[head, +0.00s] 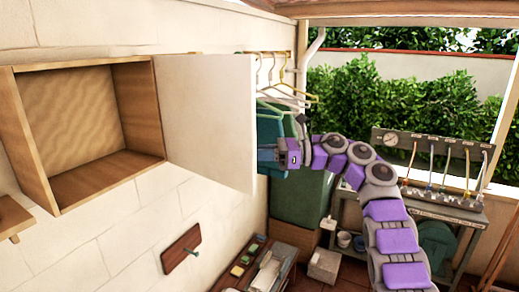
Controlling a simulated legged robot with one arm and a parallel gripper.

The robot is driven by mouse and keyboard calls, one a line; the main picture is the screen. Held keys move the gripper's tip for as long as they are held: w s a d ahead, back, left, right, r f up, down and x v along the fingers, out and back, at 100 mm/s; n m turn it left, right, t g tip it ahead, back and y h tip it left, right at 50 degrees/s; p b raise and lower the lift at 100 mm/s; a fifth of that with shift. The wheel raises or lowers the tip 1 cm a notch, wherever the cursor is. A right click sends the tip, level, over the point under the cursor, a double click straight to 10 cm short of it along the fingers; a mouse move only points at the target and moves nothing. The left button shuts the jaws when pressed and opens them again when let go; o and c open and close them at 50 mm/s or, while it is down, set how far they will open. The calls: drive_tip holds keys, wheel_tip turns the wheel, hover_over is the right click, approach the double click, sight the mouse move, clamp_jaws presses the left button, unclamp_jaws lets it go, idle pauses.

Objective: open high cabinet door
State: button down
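The high cabinet (79,175) is on the wall at the left of the head view, with an empty wooden interior. Its white door (207,115) stands swung wide open to the right, hinged on the cabinet's right side. My gripper (268,155) is at the door's free right edge, at about mid to lower height. Its tips meet or pass behind that edge in the picture; I cannot tell whether they touch the door. The fingers are too small and partly hidden to show whether they are open or shut.
Hangers on a rail (268,53) and a dark green cabinet (300,200) are beyond the door. A wall hook board (181,249) and a low table (256,266) are below. A workbench with a gauge panel (432,150) stands at the right.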

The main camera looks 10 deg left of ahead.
drive_tip(key=shift+w+r, duration=0.1)
drive_tip(key=shift+w, duration=0.05)
drive_tip(key=shift+a, duration=0.1)
drive_tip(key=c, duration=1.6)
unclamp_jaws()
drive_tip(key=shift+c, duration=0.2)
drive_tip(key=o, duration=0.5)
drive_tip(key=shift+a, duration=0.55)
drive_tip(key=shift+d, duration=0.1)
